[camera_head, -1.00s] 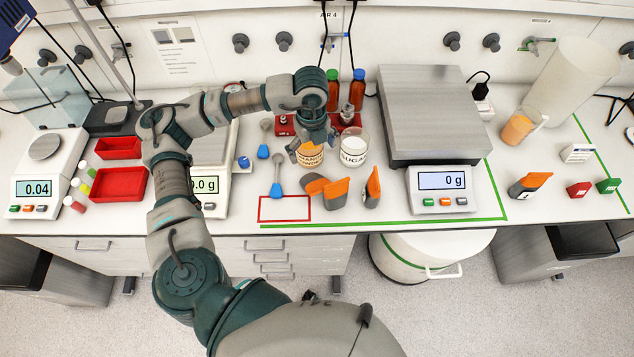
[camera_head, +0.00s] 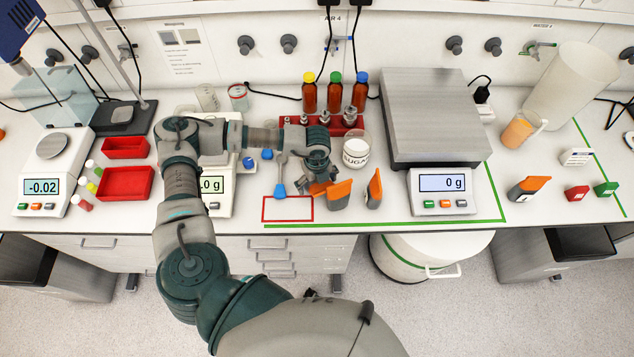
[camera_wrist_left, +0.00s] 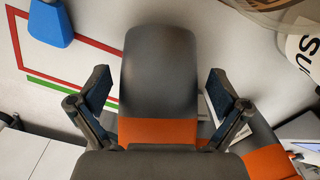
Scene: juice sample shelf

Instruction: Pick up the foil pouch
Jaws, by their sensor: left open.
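Several grey-and-orange pouches stand close together near the bench's front edge in the head view: one (camera_head: 322,188) is partly hidden under my left gripper (camera_head: 318,176), one (camera_head: 339,194) is beside it, and one (camera_head: 374,188) is farther right. In the left wrist view, a pouch with a rounded grey end (camera_wrist_left: 158,75) and an orange band lies between the spread fingers of my open left gripper (camera_wrist_left: 158,82). Gaps show between the pouch and both fingers. A second pouch's orange part (camera_wrist_left: 268,162) shows at lower right. My right gripper is not in view.
The sugar jar (camera_head: 356,152) stands just behind the pouches. A blue-ended scoop (camera_head: 280,190) lies left of them, by the red-outlined rectangle (camera_head: 288,220). A large scale (camera_head: 443,193) stands to the right. Another pouch (camera_head: 527,188) stands beyond the scale.

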